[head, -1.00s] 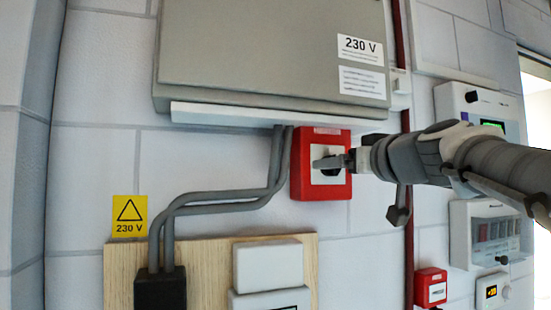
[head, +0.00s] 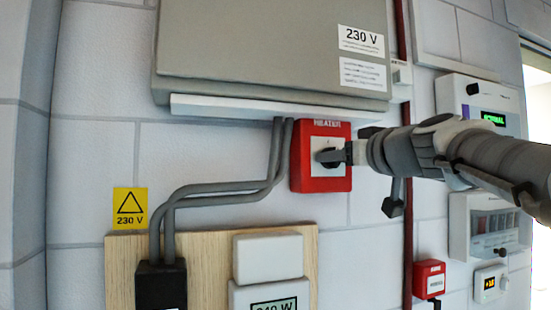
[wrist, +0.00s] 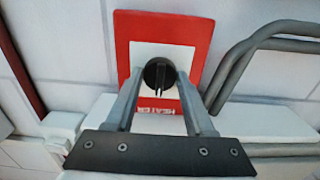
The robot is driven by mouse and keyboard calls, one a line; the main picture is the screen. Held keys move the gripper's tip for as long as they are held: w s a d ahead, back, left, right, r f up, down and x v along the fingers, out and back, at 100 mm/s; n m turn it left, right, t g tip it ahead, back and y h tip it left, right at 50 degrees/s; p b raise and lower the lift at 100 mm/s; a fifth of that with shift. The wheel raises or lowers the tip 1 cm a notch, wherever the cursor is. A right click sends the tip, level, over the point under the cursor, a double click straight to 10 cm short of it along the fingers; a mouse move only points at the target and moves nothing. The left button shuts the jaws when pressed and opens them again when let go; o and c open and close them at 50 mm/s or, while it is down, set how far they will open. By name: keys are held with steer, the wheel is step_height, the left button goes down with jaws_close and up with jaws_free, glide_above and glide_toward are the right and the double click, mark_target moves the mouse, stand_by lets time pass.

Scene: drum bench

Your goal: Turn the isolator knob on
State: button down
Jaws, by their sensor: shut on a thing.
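The red isolator box (head: 300,182) labelled HEATER is on the wall below the grey 230 V cabinet, with a white plate on its face. It fills the middle of the wrist view (wrist: 198,40), turned upside down. The round black knob (wrist: 158,66) sits on the white plate. A groove or ridge on it runs toward the HEATER lettering. My gripper (wrist: 160,79) is shut on the knob, one finger on each side. In the head view my gripper (head: 332,156) comes in from the right and hides much of the knob.
The grey cabinet (head: 250,45) and its ledge are just above the box. Grey cables (head: 215,199) run close on its left. A wooden board (head: 213,255) carries a display reading in W below. A smaller red box (head: 429,281) and wall units are on the right.

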steer(key=m+b, duration=0.1)
steer(key=m, duration=1.5)
steer(key=shift+m, duration=0.7)
steer(key=shift+c, duration=1.3)
jaws_free()
steer(key=b+v, duration=0.4)
steer(key=v, duration=1.3)
steer(key=shift+s, duration=0.2)
